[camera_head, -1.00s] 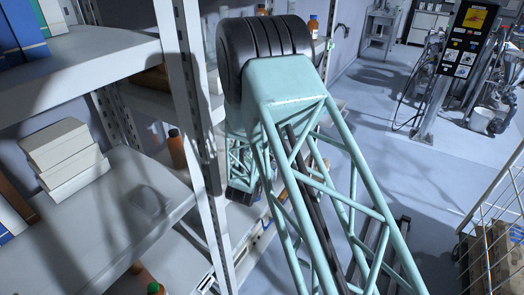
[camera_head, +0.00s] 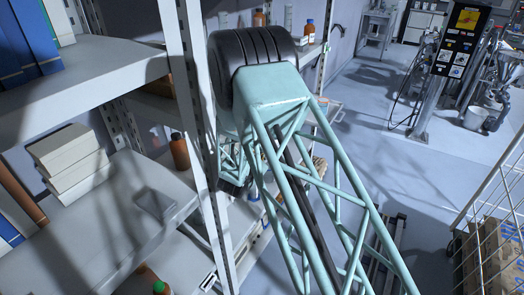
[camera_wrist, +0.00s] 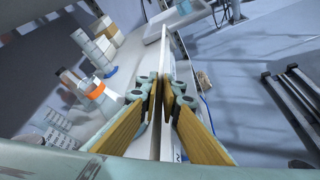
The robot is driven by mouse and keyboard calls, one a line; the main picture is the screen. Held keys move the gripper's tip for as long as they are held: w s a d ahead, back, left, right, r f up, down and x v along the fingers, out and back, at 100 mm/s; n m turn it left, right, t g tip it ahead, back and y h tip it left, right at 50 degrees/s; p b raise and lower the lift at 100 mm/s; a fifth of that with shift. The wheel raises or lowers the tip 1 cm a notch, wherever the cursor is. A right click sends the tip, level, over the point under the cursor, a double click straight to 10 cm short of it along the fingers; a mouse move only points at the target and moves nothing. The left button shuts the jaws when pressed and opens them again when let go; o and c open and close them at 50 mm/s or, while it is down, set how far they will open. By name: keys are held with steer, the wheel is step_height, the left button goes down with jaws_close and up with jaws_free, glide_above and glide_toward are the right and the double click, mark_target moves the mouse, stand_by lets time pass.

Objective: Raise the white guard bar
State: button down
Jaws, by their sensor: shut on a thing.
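The white guard bar (camera_wrist: 164,62) runs lengthwise through the middle of the wrist view, as a thin strip along the front edge of a shelf. My gripper (camera_wrist: 165,84) is shut on it, with one finger on each side of the bar. The bar's near end passes between the wooden-looking finger pads toward the bottom of the view. In the head view my arm covers the gripper and the part of the bar it holds.
A shelf (camera_wrist: 128,65) left of the bar carries white boxes (camera_wrist: 92,48) and an orange-banded jar (camera_wrist: 97,88). A white tray (camera_wrist: 178,18) sits at the far end. A shelf post (camera_head: 195,130) stands close to my arm. Floor (camera_head: 365,150) to the right is open, with a wire cage cart (camera_head: 490,215) at lower right.

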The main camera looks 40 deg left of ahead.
steer(key=shift+a+r, duration=0.3)
steer(key=shift+a, duration=0.1)
steer(key=c, duration=2.8)
jaws_free()
steer(key=shift+s+a+f, duration=0.15)
steer(key=shift+d, duration=0.2)
steer(key=shift+r, duration=0.4)
steer(key=shift+a+r, duration=0.15)
steer(key=shift+r, duration=4.4)
